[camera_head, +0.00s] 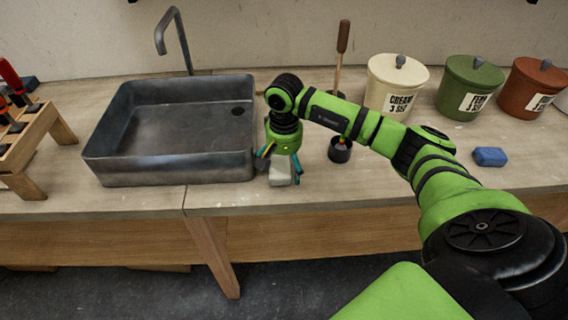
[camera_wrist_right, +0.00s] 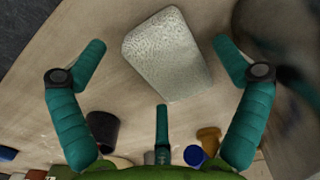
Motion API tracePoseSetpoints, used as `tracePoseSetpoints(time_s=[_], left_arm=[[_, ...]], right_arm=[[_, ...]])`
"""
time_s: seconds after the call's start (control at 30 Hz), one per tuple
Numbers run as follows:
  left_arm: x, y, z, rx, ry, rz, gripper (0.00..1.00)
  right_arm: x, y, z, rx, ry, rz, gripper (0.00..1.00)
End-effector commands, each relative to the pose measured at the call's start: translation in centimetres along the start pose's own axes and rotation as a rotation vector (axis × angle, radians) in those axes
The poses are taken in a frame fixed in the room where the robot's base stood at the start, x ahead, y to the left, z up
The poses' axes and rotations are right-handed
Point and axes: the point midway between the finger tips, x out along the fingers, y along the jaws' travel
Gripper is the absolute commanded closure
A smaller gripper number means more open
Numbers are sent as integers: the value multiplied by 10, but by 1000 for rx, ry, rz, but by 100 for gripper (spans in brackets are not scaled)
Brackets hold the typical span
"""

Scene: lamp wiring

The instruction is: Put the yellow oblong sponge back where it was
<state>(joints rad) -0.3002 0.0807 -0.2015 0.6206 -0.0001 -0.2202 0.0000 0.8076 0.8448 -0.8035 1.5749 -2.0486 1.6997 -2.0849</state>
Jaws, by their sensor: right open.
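A pale, cream-grey oblong sponge (camera_head: 280,174) rests on the worktop just right of the metal sink. No clearly yellow sponge shows. My right gripper (camera_head: 282,162) is above it, pointing down, with its teal fingers open around it. In the right wrist view the sponge (camera_wrist_right: 167,52) lies between the spread fingers of the right gripper (camera_wrist_right: 159,52), with gaps on both sides. My left gripper is in neither view.
The metal sink (camera_head: 170,165) with its tap stands to the left. A dark cup (camera_head: 340,151) is right of the gripper. A blue block (camera_head: 490,156) lies further right. Cream (camera_head: 393,88), green (camera_head: 468,90) and red-brown (camera_head: 530,92) canisters stand behind. A wooden tool rack (camera_head: 30,140) is far left.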

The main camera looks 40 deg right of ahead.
Motion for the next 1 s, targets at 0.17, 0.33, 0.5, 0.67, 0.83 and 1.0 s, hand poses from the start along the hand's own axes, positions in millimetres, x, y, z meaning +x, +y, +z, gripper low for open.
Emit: tracePoseSetpoints(time_s=[0.17,0.33,0.5,0.67,0.83,1.0], left_arm=[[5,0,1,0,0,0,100],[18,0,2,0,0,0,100],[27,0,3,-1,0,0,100],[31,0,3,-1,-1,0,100],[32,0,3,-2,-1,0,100],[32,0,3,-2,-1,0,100]], right_arm=[[-18,-1,-2,0,5,-4,2],[-55,0,-2,0,8,-4,2],[-91,-1,-1,0,6,-4,2],[-113,-1,-1,1,2,-2,2],[-122,0,0,0,0,0,2],[-123,0,0,0,-1,0,2]])
